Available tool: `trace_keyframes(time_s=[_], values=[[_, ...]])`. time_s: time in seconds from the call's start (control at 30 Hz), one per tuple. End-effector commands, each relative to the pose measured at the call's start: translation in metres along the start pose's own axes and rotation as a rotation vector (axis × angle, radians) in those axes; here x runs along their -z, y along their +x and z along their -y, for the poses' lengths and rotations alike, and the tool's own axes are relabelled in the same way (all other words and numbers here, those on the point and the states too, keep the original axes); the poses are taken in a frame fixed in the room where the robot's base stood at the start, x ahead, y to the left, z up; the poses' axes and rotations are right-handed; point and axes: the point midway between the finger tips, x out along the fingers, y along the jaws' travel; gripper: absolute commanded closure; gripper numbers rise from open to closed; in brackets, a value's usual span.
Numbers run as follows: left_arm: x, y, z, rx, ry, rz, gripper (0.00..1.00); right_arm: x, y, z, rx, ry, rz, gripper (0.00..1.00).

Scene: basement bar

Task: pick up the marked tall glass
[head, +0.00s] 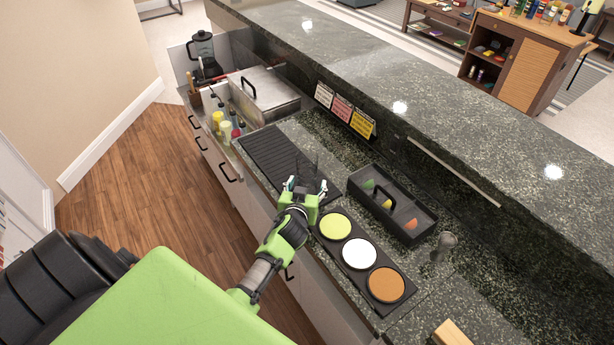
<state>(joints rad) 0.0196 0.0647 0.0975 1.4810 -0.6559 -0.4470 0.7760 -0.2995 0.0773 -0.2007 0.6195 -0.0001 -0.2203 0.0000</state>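My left gripper (308,186) is over the counter, at the front right end of the black ribbed mat (268,150). Its two fingers are spread apart. A faint, see-through outline with thin dark edges, possibly the tall glass (308,166), shows at the fingertips against the mat. I cannot tell whether the fingers touch it. A small grey, glassy upright vessel (444,246) stands farther right on the counter, apart from the gripper. No mark can be made out on either one. My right gripper is not in view.
A black garnish caddy (425,215) with a handle stands right of the gripper. A black tray with yellow, white and orange discs (359,254) lies close to it. A bottle well (226,128) is at left. The raised bar ledge (400,95) runs behind.

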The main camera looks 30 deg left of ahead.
Motion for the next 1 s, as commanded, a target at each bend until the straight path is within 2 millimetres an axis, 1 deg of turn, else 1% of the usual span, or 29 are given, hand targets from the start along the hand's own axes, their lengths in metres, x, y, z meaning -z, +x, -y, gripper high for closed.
trace_keyframes(time_s=[0.1, 0.33, 0.37, 0.4, 0.47, 0.5, 0.53, 0.87, 1.0], values=[[-0.0003, 0.0061, 0.0002, 0.000, -0.001, 0.001, 0.41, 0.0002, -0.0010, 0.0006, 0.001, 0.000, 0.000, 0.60], [-0.0005, 0.0068, 0.0000, 0.000, -0.001, 0.000, 0.41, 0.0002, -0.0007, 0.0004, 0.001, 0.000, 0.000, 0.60], [-0.0006, 0.0068, 0.0000, 0.000, -0.001, 0.001, 0.46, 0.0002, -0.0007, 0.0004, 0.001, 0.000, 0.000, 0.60], [-0.0006, 0.0067, 0.0000, 0.000, -0.001, 0.001, 0.57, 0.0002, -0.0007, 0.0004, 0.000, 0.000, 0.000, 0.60], [-0.0007, 0.0067, 0.0000, 0.000, -0.001, 0.001, 0.72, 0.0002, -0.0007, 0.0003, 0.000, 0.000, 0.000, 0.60], [-0.0007, 0.0066, 0.0000, 0.000, -0.001, 0.001, 0.83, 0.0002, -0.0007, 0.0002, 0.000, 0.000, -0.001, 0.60], [-0.0008, 0.0066, 0.0000, 0.000, -0.001, 0.001, 0.90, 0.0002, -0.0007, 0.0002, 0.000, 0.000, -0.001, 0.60], [0.0011, 0.0063, 0.0001, 0.000, 0.000, -0.001, 0.90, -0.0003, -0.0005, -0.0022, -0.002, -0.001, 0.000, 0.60], [0.0073, 0.0042, 0.0001, 0.000, -0.002, -0.004, 0.90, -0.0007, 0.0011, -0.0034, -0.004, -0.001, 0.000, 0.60]])
